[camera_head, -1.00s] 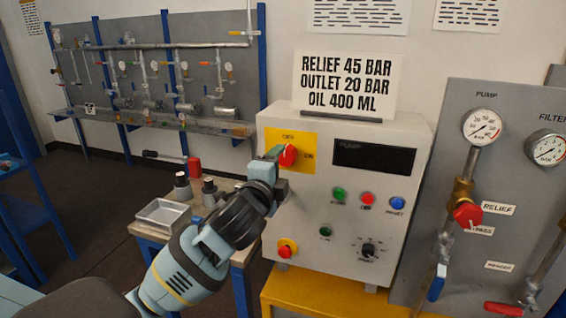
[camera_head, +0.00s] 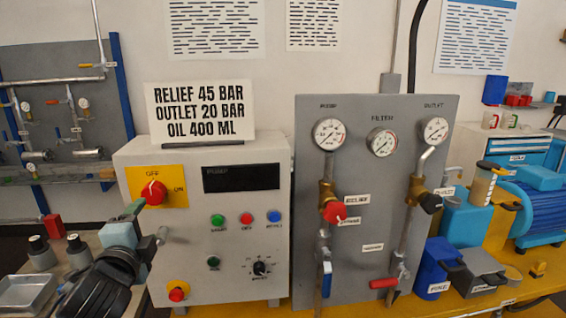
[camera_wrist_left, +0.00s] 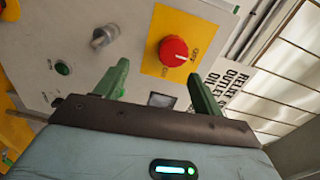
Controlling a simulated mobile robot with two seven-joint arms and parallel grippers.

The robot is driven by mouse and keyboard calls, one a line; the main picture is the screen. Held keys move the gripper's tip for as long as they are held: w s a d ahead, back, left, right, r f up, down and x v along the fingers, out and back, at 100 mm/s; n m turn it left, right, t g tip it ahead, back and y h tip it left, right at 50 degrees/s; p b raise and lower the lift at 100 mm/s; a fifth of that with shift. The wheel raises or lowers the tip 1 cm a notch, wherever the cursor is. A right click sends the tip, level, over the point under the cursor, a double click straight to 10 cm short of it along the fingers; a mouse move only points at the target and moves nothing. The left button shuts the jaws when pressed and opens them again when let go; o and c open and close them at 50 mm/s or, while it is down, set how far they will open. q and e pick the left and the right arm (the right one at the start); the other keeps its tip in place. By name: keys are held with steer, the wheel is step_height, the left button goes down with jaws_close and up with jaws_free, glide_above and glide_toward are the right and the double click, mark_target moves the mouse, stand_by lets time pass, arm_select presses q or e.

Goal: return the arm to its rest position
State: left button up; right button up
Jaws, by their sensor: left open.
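My left gripper (camera_head: 146,222) is at the lower left of the head view, in front of the control cabinet's left side. Its green fingers are apart with nothing between them. In the left wrist view the open fingers (camera_wrist_left: 155,72) point toward the cabinet face, with the red rotary switch (camera_wrist_left: 174,50) beyond the fingertips. In the head view this red switch (camera_head: 153,193) sits on a yellow OFF/ON plate, just above the gripper and apparently clear of it. My right gripper is not in view.
The control cabinet (camera_head: 262,215) stands close to the gripper, with a grey knob (camera_wrist_left: 104,37) on its face. A sign (camera_head: 200,111) is on top. A gauge panel (camera_head: 362,215) with valves stands right. A metal tray (camera_head: 25,294) and dark-capped bottles are at left.

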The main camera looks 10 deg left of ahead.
arm_select(q)
steer(key=s+d+f+n+g+h, duration=0.1)
steer(key=s+f+n+g, duration=0.1)
steer(key=s+f, duration=0.35)
steer(key=s+d+f+n+g, duration=0.2)
steer(key=s+f+g, duration=0.1)
steer(key=f, duration=0.6)
steer(key=s+d+f+n+g+h, duration=0.15)
steer(key=s+f, duration=0.25)
steer(key=f, duration=0.4)
steer(key=s+d+f+n+g+h, duration=0.1)
steer(key=s+d+f+n+g, duration=0.2)
steer(key=s, duration=0.4)
steer(key=s+f+n+g, duration=0.25)
steer(key=s+f, duration=0.25)
steer(key=s, duration=0.3)
steer(key=s+d+f+n+g+h, duration=0.1)
steer(key=s+d+f+n+g, duration=0.2)
steer(key=s, duration=0.4)
steer(key=w+f+t, duration=0.3)
steer(key=f, duration=0.2)
steer(key=w+d+f+m+t+h, duration=0.1)
steer(key=w+f+t, duration=0.2)
steer(key=f+t, duration=0.1)
steer(key=shift+d+f+m+t, duration=0.3)
steer(key=shift+f, duration=0.55)
steer(key=shift+w, duration=0.1)
